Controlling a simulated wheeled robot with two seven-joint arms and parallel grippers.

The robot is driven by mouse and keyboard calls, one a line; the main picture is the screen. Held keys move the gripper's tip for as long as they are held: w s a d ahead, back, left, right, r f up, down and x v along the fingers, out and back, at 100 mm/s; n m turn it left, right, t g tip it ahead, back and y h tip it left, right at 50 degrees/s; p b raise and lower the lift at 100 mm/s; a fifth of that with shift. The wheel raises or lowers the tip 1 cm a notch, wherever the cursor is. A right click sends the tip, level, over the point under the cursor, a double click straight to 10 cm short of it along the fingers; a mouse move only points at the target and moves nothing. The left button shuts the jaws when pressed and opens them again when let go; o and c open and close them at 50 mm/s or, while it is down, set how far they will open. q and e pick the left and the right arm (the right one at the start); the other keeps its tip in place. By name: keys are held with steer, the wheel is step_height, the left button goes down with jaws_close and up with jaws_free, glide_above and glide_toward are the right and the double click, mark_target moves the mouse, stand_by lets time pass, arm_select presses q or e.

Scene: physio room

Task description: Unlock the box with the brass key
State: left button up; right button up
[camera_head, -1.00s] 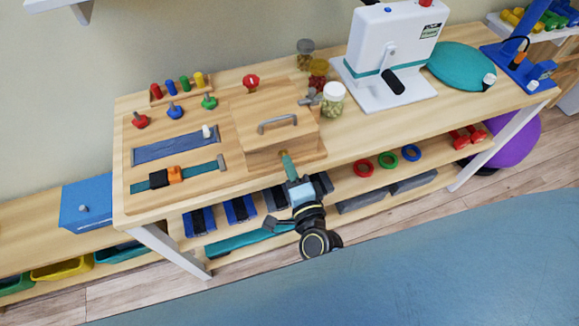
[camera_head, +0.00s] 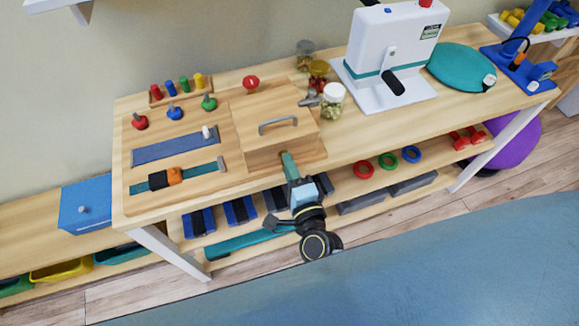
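The wooden box (camera_head: 265,100) stands at the right end of the wooden activity board, its lid down with a grey handle (camera_head: 278,124) on top. My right gripper (camera_head: 291,172) reaches up from below to the front face of the box. It appears shut on the brass key (camera_head: 283,154), of which only a small brass-coloured bit shows at the box front. The keyhole is hidden behind the key and fingertips, so I cannot tell how deep the key sits. My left gripper is not in view.
The board lies on a wooden table (camera_head: 400,137). Lidded jars (camera_head: 332,101) stand close right of the box, and a white device (camera_head: 390,50) stands beyond them. A lower shelf with coloured rings (camera_head: 387,160) runs beneath. A blue padded surface (camera_head: 430,270) fills the foreground.

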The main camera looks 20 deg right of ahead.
steer(key=s, duration=1.3)
steer(key=shift+s+d+b, duration=0.2)
steer(key=shift+b, duration=0.15)
steer(key=s+d+f+n+g+y, duration=0.15)
steer(key=f+n+g, duration=0.35)
steer(key=f, duration=0.6)
steer(key=s+f+n+g+y, duration=0.1)
steer(key=s+f+n+g, duration=0.15)
steer(key=f+n, duration=0.7)
steer(key=s+d+f+n+g+h, duration=0.1)
steer(key=s+d+f+n+g, duration=0.2)
steer(key=s+f, duration=0.6)
steer(key=s+d+f+n+g+h, duration=0.2)
steer(key=s+d+f+n+g, duration=0.1)
steer(key=s+d+f+g, duration=0.3)
steer(key=s+d+f, duration=0.2)
steer(key=s+f, duration=0.1)
steer(key=s, duration=0.1)
steer(key=shift+f, duration=0.15)
